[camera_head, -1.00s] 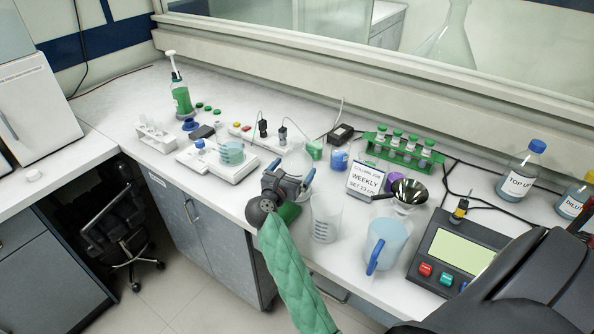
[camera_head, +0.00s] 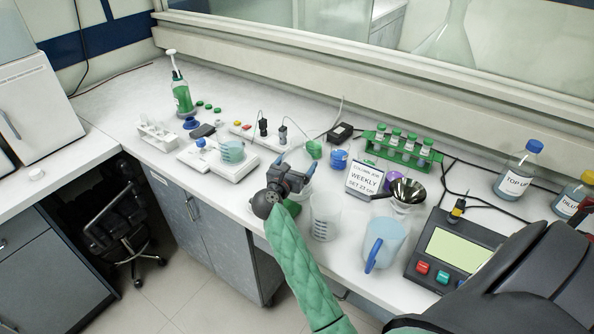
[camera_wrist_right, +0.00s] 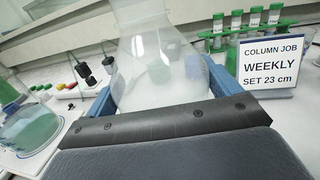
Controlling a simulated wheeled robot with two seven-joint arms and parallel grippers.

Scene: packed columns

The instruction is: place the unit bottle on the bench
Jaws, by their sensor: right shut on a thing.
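My right gripper (camera_head: 296,172) is over the bench's front part, behind its own wrist and the green-sleeved arm. It is shut on a clear bottle (camera_wrist_right: 150,60) with a narrow top and a wide, flared body. In the right wrist view the bottle stands roughly upright between the two blue fingers, and its lower part is hidden by the gripper body. In the head view the gripper mostly hides it, and I cannot tell whether its base touches the bench (camera_head: 125,105). My left gripper is not in view.
A clear beaker (camera_head: 325,217) and a blue-handled jug (camera_head: 384,243) stand right of the gripper. The sign (camera_head: 364,179), green tube rack (camera_head: 403,150) and funnel (camera_head: 407,191) are behind. Bare bench lies far left.

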